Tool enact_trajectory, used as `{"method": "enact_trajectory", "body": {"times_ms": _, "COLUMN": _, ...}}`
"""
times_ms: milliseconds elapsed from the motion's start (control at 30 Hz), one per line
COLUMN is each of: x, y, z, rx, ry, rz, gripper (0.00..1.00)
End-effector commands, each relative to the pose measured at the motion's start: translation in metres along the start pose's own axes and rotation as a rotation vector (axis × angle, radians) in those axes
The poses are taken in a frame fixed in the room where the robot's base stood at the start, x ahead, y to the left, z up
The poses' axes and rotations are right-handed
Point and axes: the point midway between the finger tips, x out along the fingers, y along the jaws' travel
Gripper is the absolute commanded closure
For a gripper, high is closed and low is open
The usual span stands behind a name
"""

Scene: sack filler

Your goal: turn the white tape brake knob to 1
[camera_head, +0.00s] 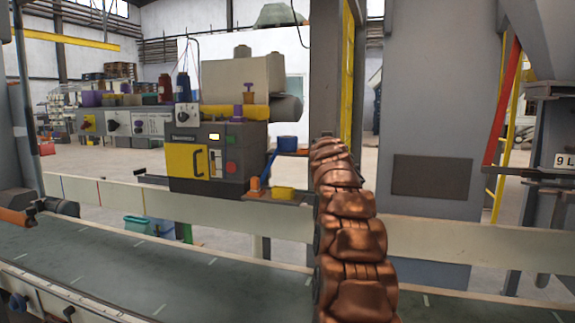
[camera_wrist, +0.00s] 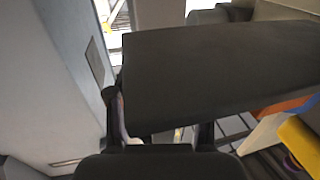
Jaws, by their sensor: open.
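Labels and numbers are too small to read, so I cannot tell which is the tape brake knob. My gripper (camera_wrist: 158,128) shows in the wrist view with its two black fingers apart and nothing clearly held. A small white piece (camera_wrist: 134,141) and a purple strip show beside the left finger; I cannot tell what they are. A large dark slab (camera_wrist: 215,75) fills the view beyond the fingers.
A blue roll (camera_head: 287,142) and a yellow block (camera_head: 282,192) are by the machine's right side. A conveyor belt (camera_head: 190,275) with a pale rail runs in front. A grey column (camera_head: 437,100) stands to the right. The wrist view shows a yellow part (camera_wrist: 300,145) at right.

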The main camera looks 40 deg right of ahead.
Motion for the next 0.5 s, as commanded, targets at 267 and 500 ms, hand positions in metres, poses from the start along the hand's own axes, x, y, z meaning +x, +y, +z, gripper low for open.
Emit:
{"method": "enact_trajectory", "body": {"times_ms": 267, "x": 0.0013, "y": 0.0034, "z": -0.0036, "rx": -0.002, "ry": -0.005, "rz": -0.031, "gripper": 0.48}}
{"method": "enact_trajectory", "body": {"times_ms": 500, "x": 0.0008, "y": 0.0033, "z": -0.0045, "rx": -0.001, "ry": -0.001, "rz": -0.061, "gripper": 0.48}}
